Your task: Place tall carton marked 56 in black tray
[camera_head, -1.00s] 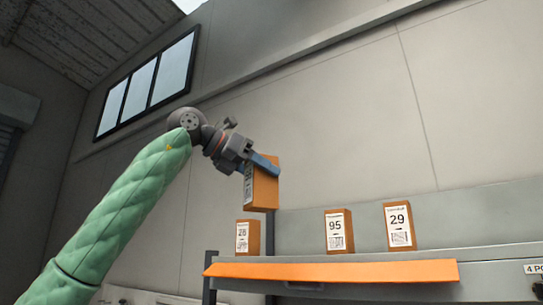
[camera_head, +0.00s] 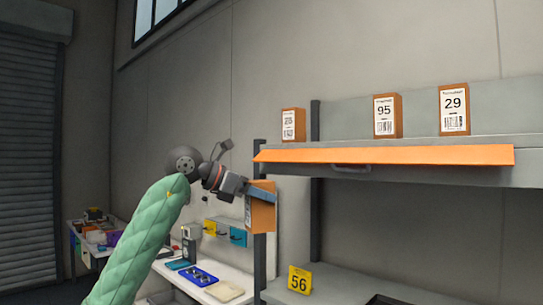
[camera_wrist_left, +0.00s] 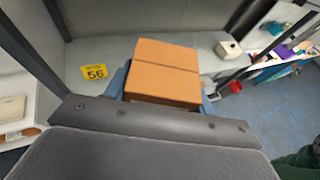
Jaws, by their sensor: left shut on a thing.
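My left gripper (camera_head: 262,192) is shut on a tall orange-brown carton (camera_head: 264,216), held in the air by the shelf's left post, below the orange-edged upper shelf. Its white label is edge-on and I cannot read the number. In the left wrist view the carton (camera_wrist_left: 165,72) sits between the blue fingers. A yellow sign marked 56 (camera_head: 299,280) stands on the lower shelf, and shows in the wrist view too (camera_wrist_left: 94,72). A dark tray-like edge (camera_head: 385,300) shows at the bottom of the head view, mostly cut off. My right gripper is not in view.
Cartons marked 95 (camera_head: 387,115) and 29 (camera_head: 453,108), and a smaller-looking one (camera_head: 293,124), stand on the upper shelf (camera_head: 400,155). A grey post (camera_head: 259,262) rises at the lower shelf's left. A white workbench (camera_head: 215,283) with small items stands behind left.

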